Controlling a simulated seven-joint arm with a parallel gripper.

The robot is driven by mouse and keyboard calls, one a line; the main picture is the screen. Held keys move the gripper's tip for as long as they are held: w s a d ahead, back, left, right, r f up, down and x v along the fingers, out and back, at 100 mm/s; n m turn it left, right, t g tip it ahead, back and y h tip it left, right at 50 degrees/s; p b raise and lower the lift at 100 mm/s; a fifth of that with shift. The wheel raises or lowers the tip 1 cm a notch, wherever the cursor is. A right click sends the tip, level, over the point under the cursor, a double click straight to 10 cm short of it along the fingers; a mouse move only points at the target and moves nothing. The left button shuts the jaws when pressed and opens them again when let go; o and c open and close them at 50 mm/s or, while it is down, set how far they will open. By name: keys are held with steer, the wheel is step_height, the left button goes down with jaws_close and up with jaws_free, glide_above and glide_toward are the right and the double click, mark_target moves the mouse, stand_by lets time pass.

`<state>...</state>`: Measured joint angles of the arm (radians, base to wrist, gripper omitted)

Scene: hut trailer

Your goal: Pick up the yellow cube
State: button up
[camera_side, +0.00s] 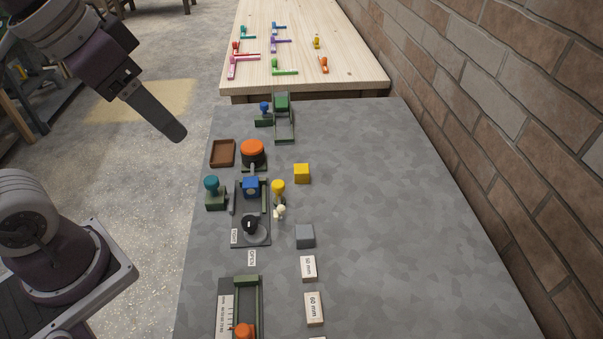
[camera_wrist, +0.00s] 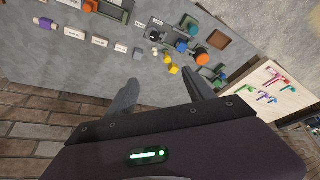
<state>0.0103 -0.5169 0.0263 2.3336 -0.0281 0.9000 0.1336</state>
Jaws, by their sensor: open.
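The yellow cube (camera_side: 302,173) sits on the grey table (camera_side: 400,220), to the right of a round yellow knob-like piece (camera_side: 278,187). It also shows in the wrist view (camera_wrist: 174,70), close to the yellow knob (camera_wrist: 168,58) and seen between the fingertips from a distance. My gripper (camera_side: 175,134) is to the left of the table in the side view, above the floor and well apart from the cube. In the wrist view my gripper (camera_wrist: 160,84) has its two fingers spread with nothing between them.
A grey cube (camera_side: 305,235) and label blocks (camera_side: 314,308) lie in front of the yellow cube. A dark fixture (camera_side: 263,232), orange-topped button (camera_side: 252,152), teal knob (camera_side: 213,188) and brown tray (camera_side: 223,153) stand left. The table's right side is clear, beside a brick wall (camera_side: 520,120).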

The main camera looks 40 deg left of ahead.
steer(key=w+f+m+g, duration=0.2)
steer(key=w, duration=1.1)
steer(key=m+g, duration=0.2)
steer(key=m, duration=0.3)
glide_above(302, 168)
steer(key=s, duration=0.2)
step_height(302, 168, down, 19)
steer(key=shift+m+g, duration=0.4)
steer(key=shift+m, duration=0.3)
steer(key=f, duration=0.4)
steer(key=w+f, duration=0.1)
steer(key=f, duration=0.3)
steer(key=w+f, duration=0.1)
steer(key=f, duration=0.4)
steer(key=shift+c, duration=0.4)
